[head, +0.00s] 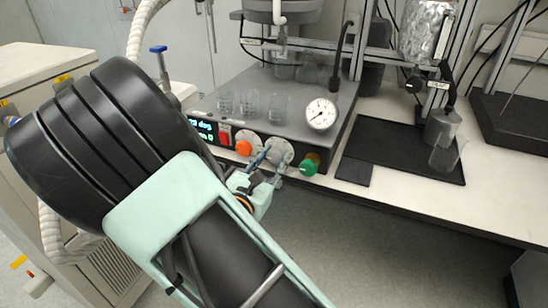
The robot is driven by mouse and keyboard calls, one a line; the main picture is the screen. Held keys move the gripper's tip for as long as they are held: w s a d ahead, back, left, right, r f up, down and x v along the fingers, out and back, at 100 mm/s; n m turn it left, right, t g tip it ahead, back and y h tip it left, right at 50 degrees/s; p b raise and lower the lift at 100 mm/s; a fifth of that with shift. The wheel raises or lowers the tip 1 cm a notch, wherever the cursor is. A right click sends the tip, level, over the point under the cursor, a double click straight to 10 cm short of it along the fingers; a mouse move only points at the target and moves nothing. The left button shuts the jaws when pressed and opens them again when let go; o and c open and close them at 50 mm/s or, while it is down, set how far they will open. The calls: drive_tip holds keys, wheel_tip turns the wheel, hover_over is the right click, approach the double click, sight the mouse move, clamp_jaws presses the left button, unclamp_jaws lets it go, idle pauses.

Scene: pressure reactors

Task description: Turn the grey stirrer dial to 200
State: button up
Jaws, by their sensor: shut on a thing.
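The grey stirrer dial (281,149) is on the front panel of the dark reactor base, between an orange knob (243,148) and a green knob (309,167). My gripper (270,166) reaches the dial from the front, and its fingers are shut on it. The fingers and the gripper body hide part of the dial, so I cannot read its setting. A display (203,131) left of the knobs shows lit digits, partly hidden by my arm; a "0" ends its lower line.
A red switch (224,134) is beside the display. Glass beakers (250,105) and a round gauge (321,114) stand on the base top. A black tray (400,158) with glassware lies to the right. The floor in front of the bench is clear.

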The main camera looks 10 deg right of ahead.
drive_tip(key=shift+f+m, duration=0.1)
drive_tip(key=shift+m, duration=0.2)
drive_tip(key=m+b, duration=0.5)
drive_tip(key=shift+f, duration=0.2)
drive_tip(key=m+b, duration=0.5)
drive_tip(key=b, duration=0.1)
drive_tip(key=shift+r+m+b, duration=0.15)
drive_tip(key=shift+m+b, duration=0.45)
drive_tip(key=shift+b, duration=0.1)
drive_tip(key=shift+r, duration=0.1)
drive_tip(key=o, duration=1.2)
drive_tip(key=shift+c, duration=0.2)
drive_tip(key=shift+r+p, duration=0.1)
drive_tip(key=shift+p, duration=0.2)
